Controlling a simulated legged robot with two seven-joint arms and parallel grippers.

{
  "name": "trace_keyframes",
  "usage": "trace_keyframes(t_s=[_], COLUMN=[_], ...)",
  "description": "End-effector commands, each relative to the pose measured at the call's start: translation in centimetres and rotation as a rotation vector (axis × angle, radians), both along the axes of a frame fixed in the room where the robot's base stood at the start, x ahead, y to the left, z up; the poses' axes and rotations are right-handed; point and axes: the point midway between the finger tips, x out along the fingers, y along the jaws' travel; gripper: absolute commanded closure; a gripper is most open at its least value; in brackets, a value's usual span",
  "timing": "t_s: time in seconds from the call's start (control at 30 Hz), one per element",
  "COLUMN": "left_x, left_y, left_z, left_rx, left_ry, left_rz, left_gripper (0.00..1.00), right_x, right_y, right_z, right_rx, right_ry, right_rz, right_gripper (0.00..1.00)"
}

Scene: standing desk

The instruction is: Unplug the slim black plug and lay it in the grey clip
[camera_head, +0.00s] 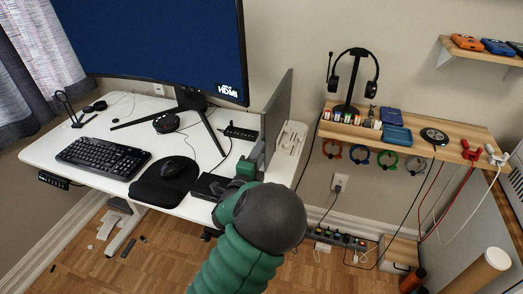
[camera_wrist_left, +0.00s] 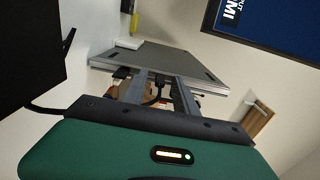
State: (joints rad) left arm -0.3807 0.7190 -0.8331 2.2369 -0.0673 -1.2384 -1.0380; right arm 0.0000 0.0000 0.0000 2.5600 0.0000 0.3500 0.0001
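My left gripper (camera_head: 257,150) is at the right end of the white desk, close to the grey upright panel. In the left wrist view its two grey fingers (camera_wrist_left: 160,88) stand apart, with a gap between them. A slim black plug (camera_wrist_left: 158,80) with a black cable shows in that gap, in front of the panel; I see no finger closed on it. In the head view my gripper and arm hide this plug. The grey clip (camera_head: 415,165) hangs under the wooden shelf's front edge, at the right end of a row of coloured clips. My right gripper is not in view.
The grey panel (camera_head: 277,115) rises beside my left gripper. A black power block (camera_head: 240,132) and a small black box (camera_head: 208,187) lie on the desk. The wooden shelf (camera_head: 455,145) holds a headset stand. A power strip (camera_head: 338,238) lies below.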

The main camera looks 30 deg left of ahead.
Motion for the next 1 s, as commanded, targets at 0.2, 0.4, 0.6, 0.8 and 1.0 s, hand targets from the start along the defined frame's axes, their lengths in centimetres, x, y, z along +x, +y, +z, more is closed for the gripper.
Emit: trace_keyframes(t_s=[0.2, 0.4, 0.6, 0.8, 1.0], left_x=[0.0, 0.0, 0.0, 0.0, 0.0], left_y=[-0.01, -0.01, -0.01, -0.01, -0.01], left_z=[-0.01, 0.0, 0.0, 0.0, 0.0], left_rx=[0.0, 0.0, 0.0, 0.0, 0.0], left_ry=[0.0, 0.0, 0.0, 0.0, 0.0], left_rz=[0.0, 0.0, 0.0, 0.0, 0.0], left_gripper=[0.84, 1.0, 1.0, 1.0, 1.0], right_x=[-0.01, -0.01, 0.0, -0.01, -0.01], right_y=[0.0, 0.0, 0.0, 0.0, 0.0], right_z=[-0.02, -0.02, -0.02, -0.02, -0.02], right_rx=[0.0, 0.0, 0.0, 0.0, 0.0], right_ry=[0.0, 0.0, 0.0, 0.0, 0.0], right_rz=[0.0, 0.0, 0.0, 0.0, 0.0], right_gripper=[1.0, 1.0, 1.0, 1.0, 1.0])
